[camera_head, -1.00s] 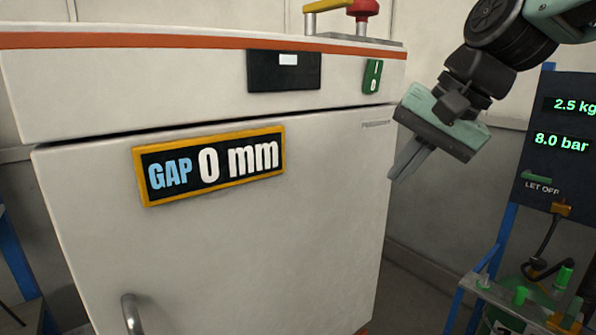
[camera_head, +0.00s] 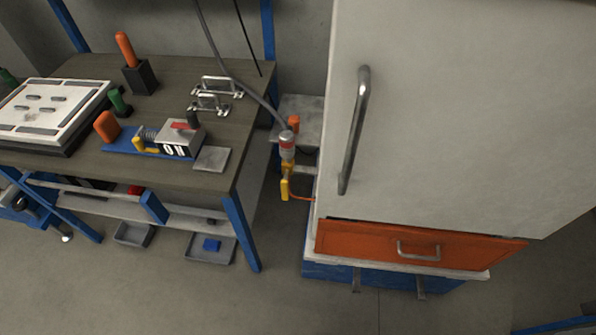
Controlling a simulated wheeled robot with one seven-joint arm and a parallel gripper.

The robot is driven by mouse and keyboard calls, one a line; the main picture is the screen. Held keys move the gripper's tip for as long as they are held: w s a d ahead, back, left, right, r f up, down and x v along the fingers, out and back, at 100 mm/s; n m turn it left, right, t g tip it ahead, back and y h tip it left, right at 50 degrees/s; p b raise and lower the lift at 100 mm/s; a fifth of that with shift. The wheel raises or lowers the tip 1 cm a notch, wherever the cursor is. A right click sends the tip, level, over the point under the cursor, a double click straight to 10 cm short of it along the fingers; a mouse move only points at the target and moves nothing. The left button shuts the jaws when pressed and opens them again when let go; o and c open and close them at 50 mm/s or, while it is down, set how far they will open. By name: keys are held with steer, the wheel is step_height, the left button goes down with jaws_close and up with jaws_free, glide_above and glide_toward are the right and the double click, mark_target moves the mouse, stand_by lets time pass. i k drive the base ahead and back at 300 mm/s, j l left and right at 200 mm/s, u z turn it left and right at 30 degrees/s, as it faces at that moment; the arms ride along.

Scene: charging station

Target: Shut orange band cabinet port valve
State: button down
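The white cabinet (camera_head: 450,130) fills the right side of the view. Its door has a long vertical metal handle (camera_head: 355,130). An orange drawer front (camera_head: 385,245) with a small handle is at the bottom. Beside the cabinet's lower left side is a fitting with a red and grey cylinder (camera_head: 287,146) on top and a yellow lever (camera_head: 285,185) pointing down. A thin orange line runs from it toward the cabinet. I cannot tell from this angle whether this valve is open or shut. My gripper is out of view.
A dark hose (camera_head: 245,90) runs down to the fitting. Grey trays (camera_head: 210,247) sit below. The front floor is clear.

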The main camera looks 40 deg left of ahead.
mark_target(284, 184)
steer(key=u, duration=1.7)
steer(key=i+l+u, duration=0.1)
steer(key=l, duration=0.1)
